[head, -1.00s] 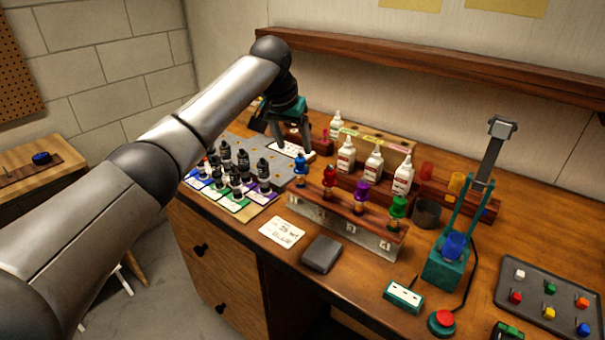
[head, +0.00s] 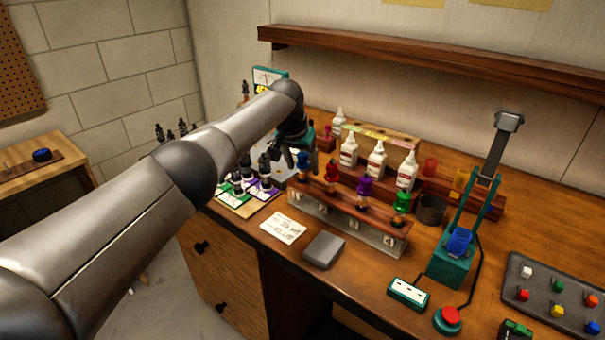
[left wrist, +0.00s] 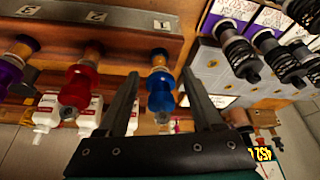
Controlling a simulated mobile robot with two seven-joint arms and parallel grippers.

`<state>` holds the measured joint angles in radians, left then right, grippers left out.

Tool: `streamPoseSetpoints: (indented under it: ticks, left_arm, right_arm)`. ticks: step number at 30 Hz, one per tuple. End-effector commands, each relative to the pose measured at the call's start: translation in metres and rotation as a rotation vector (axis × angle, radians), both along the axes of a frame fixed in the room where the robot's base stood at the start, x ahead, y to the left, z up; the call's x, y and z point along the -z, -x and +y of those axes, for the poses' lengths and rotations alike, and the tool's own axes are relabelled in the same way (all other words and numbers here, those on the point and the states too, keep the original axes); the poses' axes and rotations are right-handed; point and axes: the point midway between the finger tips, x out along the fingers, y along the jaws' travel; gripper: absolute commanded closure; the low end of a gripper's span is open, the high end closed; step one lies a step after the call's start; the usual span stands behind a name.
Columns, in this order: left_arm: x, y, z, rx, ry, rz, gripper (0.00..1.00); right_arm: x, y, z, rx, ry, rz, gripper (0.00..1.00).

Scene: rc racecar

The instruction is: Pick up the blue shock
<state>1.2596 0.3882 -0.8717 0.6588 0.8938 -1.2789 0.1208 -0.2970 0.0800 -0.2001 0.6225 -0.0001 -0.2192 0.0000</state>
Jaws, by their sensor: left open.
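The blue shock (head: 303,160) stands upright at the left end of the wooden rack (head: 330,189), in the slot marked 1 in the left wrist view. My left gripper (head: 302,165) is at this end of the rack. In the left wrist view the gripper (left wrist: 161,73) is open, with one finger on each side of the blue shock (left wrist: 161,93). I see gaps between the shock and both fingers. My right gripper is not in view.
The red shock (head: 331,175) stands close beside the blue one, then the purple shock (head: 364,188) and green shock (head: 401,203). White bottles (head: 348,150) stand behind the rack. A grey box (head: 323,249) lies in front.

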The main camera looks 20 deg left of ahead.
Motion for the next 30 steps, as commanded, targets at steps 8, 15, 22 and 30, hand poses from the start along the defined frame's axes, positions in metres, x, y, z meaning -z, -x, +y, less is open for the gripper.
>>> streamPoseSetpoints:
  ticks: [8, 15, 22, 30]
  left_arm:
    - [0.0129, -0.0052, 0.0002, 0.000, -0.001, -0.001, 0.33]
    - [0.0127, -0.0055, 0.0003, 0.000, -0.001, -0.001, 0.33]
    - [0.0127, -0.0054, 0.0003, 0.000, -0.001, -0.001, 0.56]
    - [0.0129, -0.0052, 0.0003, 0.000, -0.001, -0.001, 0.87]
  right_arm:
    - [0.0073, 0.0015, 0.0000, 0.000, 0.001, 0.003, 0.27]
    - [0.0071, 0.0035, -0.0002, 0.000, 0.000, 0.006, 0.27]
    - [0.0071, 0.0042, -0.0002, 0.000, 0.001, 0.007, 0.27]
    - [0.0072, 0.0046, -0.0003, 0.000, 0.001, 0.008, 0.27]
